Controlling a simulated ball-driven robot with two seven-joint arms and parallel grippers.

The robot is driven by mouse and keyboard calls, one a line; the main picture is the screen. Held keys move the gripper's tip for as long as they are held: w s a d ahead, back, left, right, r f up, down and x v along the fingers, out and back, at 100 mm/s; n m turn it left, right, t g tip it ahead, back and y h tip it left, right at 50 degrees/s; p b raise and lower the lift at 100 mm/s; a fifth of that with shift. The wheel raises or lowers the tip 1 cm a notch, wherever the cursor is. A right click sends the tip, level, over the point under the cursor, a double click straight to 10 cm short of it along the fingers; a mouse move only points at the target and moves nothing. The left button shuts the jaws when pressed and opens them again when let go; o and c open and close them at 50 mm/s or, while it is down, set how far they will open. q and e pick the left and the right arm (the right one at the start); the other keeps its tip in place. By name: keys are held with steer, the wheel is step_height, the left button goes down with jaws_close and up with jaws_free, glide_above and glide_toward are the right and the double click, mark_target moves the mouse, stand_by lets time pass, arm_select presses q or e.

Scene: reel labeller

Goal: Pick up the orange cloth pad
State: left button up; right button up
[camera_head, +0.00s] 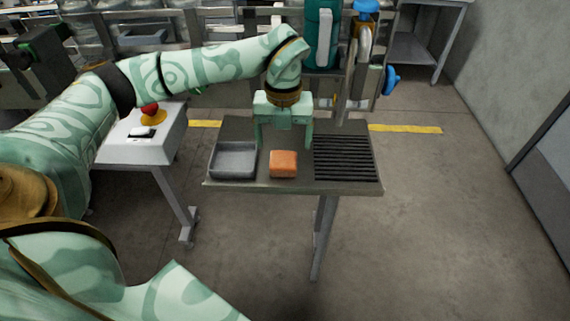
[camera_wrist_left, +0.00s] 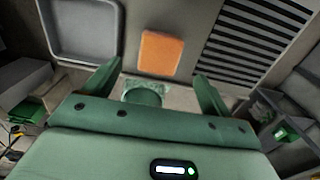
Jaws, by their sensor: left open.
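The orange cloth pad (camera_head: 284,164) lies on a small table (camera_head: 228,187) in the head view, between a grey tray and a black slatted rack. It also shows in the left wrist view (camera_wrist_left: 161,53), near the top middle. My left gripper (camera_head: 284,143) is open and points down over the table, just behind the pad in the head view. In the left wrist view its two fingers (camera_wrist_left: 155,82) are spread wide with nothing between them, and the pad lies beyond the tips. My right gripper is not in view.
The grey tray (camera_head: 233,174) sits left of the pad and the slatted rack (camera_head: 345,158) sits right of it. A white control box (camera_head: 136,146) with a red button (camera_head: 150,109) stands to the left. Machinery with a teal cylinder (camera_head: 322,35) rises behind. Floor on the right is clear.

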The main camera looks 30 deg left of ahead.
mark_target(283, 159)
arm_select(q)
steer(key=shift+f, duration=1.2)
step_height(283, 159, down, 5)
steer(key=shift+b, duration=0.85)
steer(key=shift+r, duration=0.1)
steer(key=c, duration=1.1)
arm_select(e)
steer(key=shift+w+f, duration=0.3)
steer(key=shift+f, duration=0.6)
